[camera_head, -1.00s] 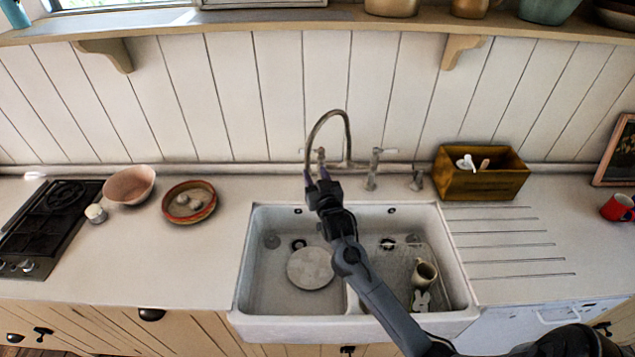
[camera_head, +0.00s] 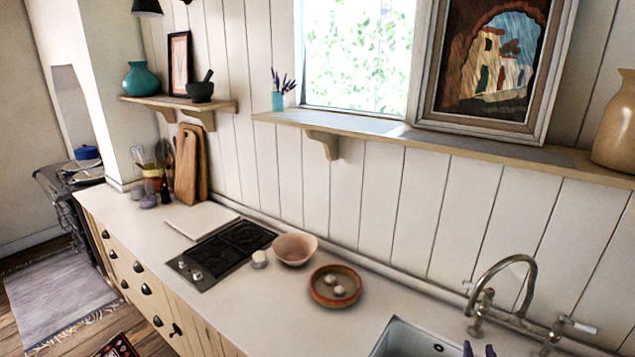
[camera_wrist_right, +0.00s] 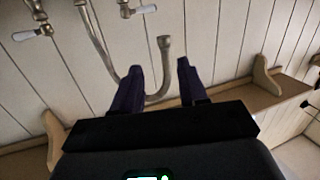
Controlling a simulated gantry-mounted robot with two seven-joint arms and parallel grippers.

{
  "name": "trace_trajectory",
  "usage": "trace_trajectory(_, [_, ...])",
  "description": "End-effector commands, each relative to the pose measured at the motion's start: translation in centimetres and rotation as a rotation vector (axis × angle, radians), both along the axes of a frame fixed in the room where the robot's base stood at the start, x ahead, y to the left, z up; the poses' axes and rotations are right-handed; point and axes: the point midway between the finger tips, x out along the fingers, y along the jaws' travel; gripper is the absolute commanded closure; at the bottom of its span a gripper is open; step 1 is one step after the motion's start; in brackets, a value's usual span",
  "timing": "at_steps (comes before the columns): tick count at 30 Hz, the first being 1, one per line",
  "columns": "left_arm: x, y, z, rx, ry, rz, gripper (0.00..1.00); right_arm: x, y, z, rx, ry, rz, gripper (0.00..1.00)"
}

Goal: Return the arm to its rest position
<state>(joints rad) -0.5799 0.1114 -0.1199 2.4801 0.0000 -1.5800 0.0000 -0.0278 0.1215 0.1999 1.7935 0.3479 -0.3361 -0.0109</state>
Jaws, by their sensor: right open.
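My right gripper (camera_head: 479,350) shows only as two dark purple fingertips at the bottom edge of the head view, by the sink. In the right wrist view its two fingers (camera_wrist_right: 160,85) stand apart with nothing held between them. The curved metal tap (camera_wrist_right: 160,75) lies beyond the fingers there, its spout showing in the gap. The tap (camera_head: 512,265) also shows at the lower right of the head view, just above the fingertips. The rest of the right arm is out of the head view. My left gripper is in neither view now.
The sink (camera_head: 388,345) is cut off at the bottom edge. Left of it on the counter are a red-rimmed dish (camera_head: 322,296), a pink bowl (camera_head: 295,249) and a black hob (camera_head: 243,236). A shelf (camera_head: 460,148) runs along the wall above.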

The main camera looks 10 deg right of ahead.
Motion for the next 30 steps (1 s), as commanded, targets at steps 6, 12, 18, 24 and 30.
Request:
trace_trajectory(6, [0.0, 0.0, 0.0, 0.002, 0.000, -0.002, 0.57, -7.8, 9.5, -7.7, 0.051, 0.256, 0.200, 0.58])
trace_trajectory(12, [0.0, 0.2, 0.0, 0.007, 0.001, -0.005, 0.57, -16.8, 20.2, -10.9, 0.179, 0.628, 0.424, 0.58])
trace_trajectory(18, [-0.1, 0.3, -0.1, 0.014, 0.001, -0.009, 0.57, -23.4, 25.8, -9.4, 0.224, 0.912, 0.559, 0.58])
trace_trajectory(24, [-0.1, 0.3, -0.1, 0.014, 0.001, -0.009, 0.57, -28.3, 26.3, -9.3, 0.235, 1.177, 0.570, 0.58])
trace_trajectory(30, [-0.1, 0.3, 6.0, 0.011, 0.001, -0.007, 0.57, -28.1, 26.3, -3.3, 0.236, 1.169, 0.569, 0.58])
